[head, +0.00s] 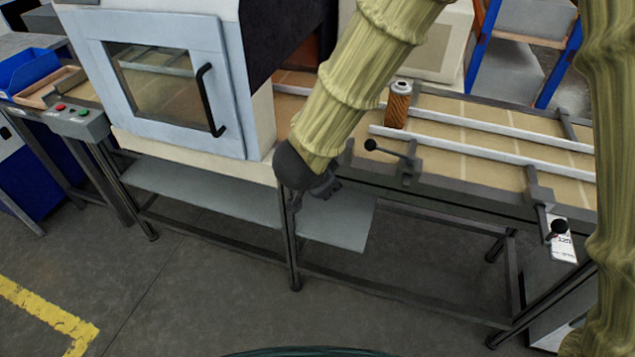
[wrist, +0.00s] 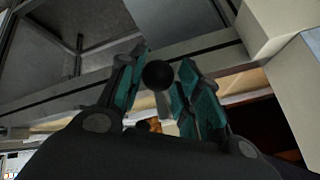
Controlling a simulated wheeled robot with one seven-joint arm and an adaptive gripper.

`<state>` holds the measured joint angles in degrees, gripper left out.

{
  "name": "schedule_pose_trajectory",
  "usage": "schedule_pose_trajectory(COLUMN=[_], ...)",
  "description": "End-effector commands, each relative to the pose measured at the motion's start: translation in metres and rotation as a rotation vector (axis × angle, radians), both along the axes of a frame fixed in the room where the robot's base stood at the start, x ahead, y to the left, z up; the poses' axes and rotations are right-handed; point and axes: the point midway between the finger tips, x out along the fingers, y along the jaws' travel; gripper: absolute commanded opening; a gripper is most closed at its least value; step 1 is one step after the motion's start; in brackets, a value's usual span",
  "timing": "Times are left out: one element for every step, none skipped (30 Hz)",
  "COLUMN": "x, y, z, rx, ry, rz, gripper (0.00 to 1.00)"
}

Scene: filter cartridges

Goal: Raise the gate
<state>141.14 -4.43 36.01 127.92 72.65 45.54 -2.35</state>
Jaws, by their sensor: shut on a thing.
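My gripper (head: 325,188) is at the conveyor's front edge, just right of the pale machine. In the wrist view its teal-padded fingers (wrist: 160,84) stand on both sides of a black ball knob (wrist: 157,74) and are shut on it. A short grey rod runs from the knob. In the head view this knob is hidden by my wrist. A lever with a black knob (head: 370,145) shows just right of my gripper, apart from it, and another lever knob (head: 558,228) is farther right. I cannot make out the gate itself behind my arm.
A brown pleated cartridge with a pale cap (head: 398,106) stands upright on the conveyor (head: 480,152), between pale rails. The machine with a windowed door (head: 160,75) is on the left. A button box (head: 78,122) and blue bin (head: 28,72) are farther left. The floor in front is clear.

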Motion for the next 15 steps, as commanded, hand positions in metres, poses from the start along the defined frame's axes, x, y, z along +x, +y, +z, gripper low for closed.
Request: schedule_pose_trajectory(x=[0.002,0.003,0.005,0.006,0.007,0.008,0.008,0.009,0.009,0.01,0.01,0.01,0.01,0.01,0.011], y=[-0.006,-0.007,-0.009,-0.01,-0.011,-0.013,-0.014,-0.014,-0.015,-0.015,-0.016,-0.016,-0.016,-0.017,-0.017], z=[-0.007,-0.009,-0.012,-0.013,-0.015,-0.017,-0.019,-0.02,-0.022,-0.023,-0.025,-0.026,-0.027,-0.028,-0.028], rx=[-0.002,-0.002,-0.002,-0.003,-0.003,-0.003,-0.003,-0.002,-0.002,-0.003,-0.003,-0.002,-0.002,-0.002,-0.002], ry=[0.006,0.005,0.005,0.006,0.006,0.006,0.006,0.008,0.008,0.009,0.009,0.01,0.01,0.011,0.012], rz=[-0.009,-0.012,-0.014,-0.017,-0.018,-0.021,-0.022,-0.023,-0.024,-0.024,-0.024,-0.025,-0.025,-0.026,-0.025], gripper=[0.0,0.0,0.0,0.0,0.0,0.0,0.0,0.0,0.0,0.0,0.0,0.0,0.0,0.0,0.0])
